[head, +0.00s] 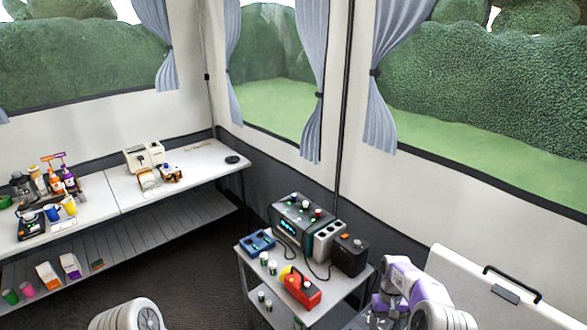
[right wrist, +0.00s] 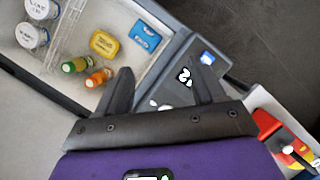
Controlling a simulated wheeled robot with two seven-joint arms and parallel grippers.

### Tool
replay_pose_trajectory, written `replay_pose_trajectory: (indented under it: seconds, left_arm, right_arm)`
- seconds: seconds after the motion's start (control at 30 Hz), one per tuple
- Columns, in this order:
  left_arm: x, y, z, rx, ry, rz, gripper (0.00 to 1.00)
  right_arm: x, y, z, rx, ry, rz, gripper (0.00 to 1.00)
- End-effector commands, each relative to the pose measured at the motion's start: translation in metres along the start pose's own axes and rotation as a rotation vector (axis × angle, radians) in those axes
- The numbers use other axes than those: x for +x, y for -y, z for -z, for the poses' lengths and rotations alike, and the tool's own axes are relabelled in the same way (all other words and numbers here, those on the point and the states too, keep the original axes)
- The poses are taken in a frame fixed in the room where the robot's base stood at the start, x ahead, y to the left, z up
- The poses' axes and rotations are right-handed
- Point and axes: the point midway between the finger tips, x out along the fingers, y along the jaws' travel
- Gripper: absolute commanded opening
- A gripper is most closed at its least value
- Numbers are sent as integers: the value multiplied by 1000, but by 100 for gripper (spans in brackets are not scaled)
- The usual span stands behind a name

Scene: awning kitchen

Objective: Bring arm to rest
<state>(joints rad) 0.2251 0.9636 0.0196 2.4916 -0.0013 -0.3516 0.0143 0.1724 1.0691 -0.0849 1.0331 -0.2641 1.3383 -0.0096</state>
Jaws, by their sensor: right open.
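My right arm, with a purple section, shows at the lower right of the head view, beside the small cart (head: 335,314). In the right wrist view my right gripper (right wrist: 162,70) has its two dark fingers spread apart, with nothing between them. The fingers lie over the grey edge of an open white cooler-like box (right wrist: 88,22). The head view does not show the right fingertips clearly. Only a white rounded link of my left arm shows at the bottom left of the head view; my left gripper is out of view.
The box holds white-lidded jars (right wrist: 31,36), small bottles (right wrist: 76,65), and yellow (right wrist: 104,43) and blue (right wrist: 145,33) packs. The cart carries a grey machine (head: 297,222), a black box (head: 350,255) and a red device (head: 302,290). A long white counter (head: 100,191) stands left; dark floor lies between.

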Motion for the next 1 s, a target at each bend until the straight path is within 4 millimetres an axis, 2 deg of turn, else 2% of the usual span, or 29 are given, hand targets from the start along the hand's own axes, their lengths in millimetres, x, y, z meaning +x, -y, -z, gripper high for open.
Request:
replay_pose_trajectory:
  seconds: [0.03, 0.27, 0.47, 0.57, 0.7, 0.83, 1.0]
  left_arm:
    - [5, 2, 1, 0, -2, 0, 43]
    - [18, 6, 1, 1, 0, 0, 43]
    - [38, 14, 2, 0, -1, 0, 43]
    - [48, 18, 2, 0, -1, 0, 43]
    - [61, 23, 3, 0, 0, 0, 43]
    - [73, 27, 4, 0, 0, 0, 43]
    - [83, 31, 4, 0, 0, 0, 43]
  right_arm:
    - [16, 5, 1, -8, -4, 11, 68]
    - [80, 34, -1, -36, -59, 79, 68]
    - [163, 76, -25, -39, -129, 177, 68]
    - [199, 97, -46, -25, -171, 225, 68]
    - [242, 123, -85, 9, -223, 281, 68]
    - [269, 140, -124, 50, -269, 315, 68]
    - [286, 148, -166, 95, -313, 333, 68]
